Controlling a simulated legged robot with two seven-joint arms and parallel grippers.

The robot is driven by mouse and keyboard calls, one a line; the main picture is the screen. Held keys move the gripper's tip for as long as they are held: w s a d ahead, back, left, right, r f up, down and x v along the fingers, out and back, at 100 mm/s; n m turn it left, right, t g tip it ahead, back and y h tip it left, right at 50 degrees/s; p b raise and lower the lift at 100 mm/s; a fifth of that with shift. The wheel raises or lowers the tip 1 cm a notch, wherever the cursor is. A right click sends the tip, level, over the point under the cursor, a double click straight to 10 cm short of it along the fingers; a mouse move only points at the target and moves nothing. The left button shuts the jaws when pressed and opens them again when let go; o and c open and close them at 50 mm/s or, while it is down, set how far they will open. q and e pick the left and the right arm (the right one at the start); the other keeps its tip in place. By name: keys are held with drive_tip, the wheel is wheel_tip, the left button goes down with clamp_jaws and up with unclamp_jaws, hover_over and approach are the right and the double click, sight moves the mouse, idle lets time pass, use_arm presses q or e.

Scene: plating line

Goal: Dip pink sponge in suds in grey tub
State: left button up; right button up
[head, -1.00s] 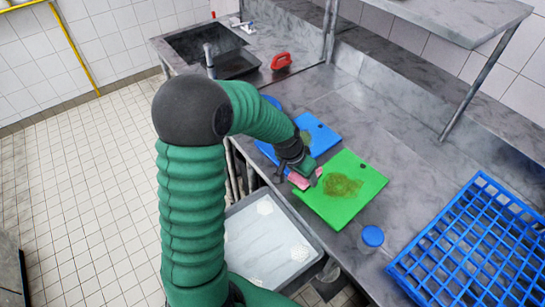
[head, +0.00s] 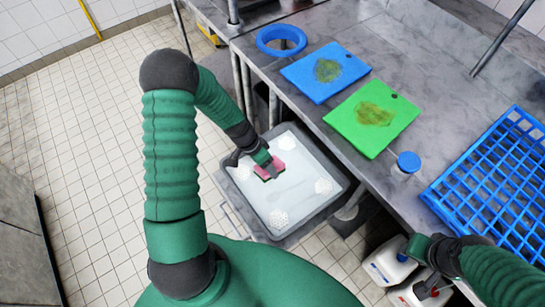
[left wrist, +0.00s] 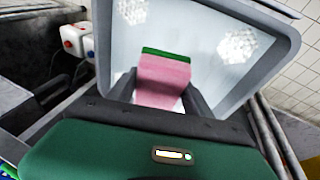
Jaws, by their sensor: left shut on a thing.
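The pink sponge (head: 269,172) has a green layer on one face. My left gripper (head: 265,165) is shut on it, over the inside of the grey tub (head: 322,221). The tub holds pale water with several white suds patches (head: 279,218). The sponge is between the patches, near the middle of the water; I cannot tell whether it touches the surface. In the left wrist view the sponge (left wrist: 163,78) is between the two dark fingers. My right gripper (head: 432,280) is low at the bottom right, by some white jugs; its jaws are unclear.
On the counter are a blue board (head: 300,76) and a green board (head: 348,129), both with stains, a blue ring (head: 281,35), a blue-lidded container (head: 408,162) and a blue rack (head: 490,180). White jugs (head: 385,268) stand below. The tub sits beside the counter edge.

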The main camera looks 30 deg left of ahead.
use_arm(q)
drive_tip(key=shift+f, duration=0.5)
drive_tip(key=f+b, duration=1)
drive_tip(key=f, duration=0.2)
drive_tip(key=shift+d+f, duration=0.2)
drive_tip(key=shift+f+b, duration=0.35)
drive_tip(key=shift+b, duration=0.05)
drive_tip(key=shift+r, duration=0.15)
idle(0.3)
wheel_tip(320, 180, up, 12)
drive_tip(key=p, duration=1)
